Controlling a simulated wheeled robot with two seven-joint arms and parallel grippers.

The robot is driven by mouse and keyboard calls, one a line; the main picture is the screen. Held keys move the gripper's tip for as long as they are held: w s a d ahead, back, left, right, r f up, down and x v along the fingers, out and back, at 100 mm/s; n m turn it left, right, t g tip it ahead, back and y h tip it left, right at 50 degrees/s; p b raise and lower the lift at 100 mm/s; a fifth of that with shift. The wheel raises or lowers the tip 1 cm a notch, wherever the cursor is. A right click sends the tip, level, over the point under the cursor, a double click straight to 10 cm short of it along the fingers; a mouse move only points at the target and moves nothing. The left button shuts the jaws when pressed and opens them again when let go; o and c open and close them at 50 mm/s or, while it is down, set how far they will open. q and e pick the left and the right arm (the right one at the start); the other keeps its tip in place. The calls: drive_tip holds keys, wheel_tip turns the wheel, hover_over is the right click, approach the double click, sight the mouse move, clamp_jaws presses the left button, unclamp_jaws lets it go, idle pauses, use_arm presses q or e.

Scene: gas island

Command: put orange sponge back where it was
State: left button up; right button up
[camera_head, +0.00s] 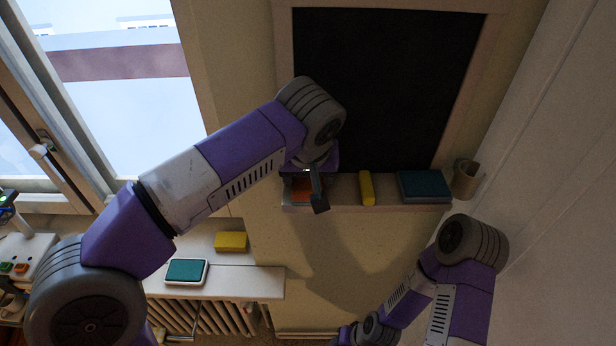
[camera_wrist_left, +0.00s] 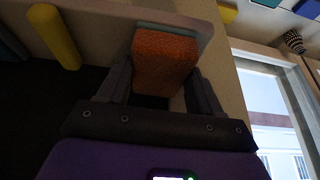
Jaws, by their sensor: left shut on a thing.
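The orange sponge (camera_head: 302,188) is at the left end of the ledge (camera_head: 335,201) under the blackboard. It also shows in the left wrist view (camera_wrist_left: 165,62), between the two fingers of my left gripper (camera_wrist_left: 158,85). My left gripper (camera_head: 312,188) is shut on it, and the arm hides part of it in the head view. A thin teal edge (camera_wrist_left: 168,29) lies just beyond the sponge; whether they touch is hard to tell. My right arm is at the lower right, its fingers not visible.
A lower sill holds a yellow sponge (camera_head: 231,240) and a teal pad (camera_head: 187,271). The blackboard (camera_head: 385,85) rises behind the ledge.

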use_arm(q)
drive_tip(key=o, duration=0.9)
drive_tip(key=shift+o, duration=0.2)
drive_tip(key=shift+r, duration=0.1)
drive_tip(key=p+v, duration=0.3)
drive_tip(key=v, duration=0.9)
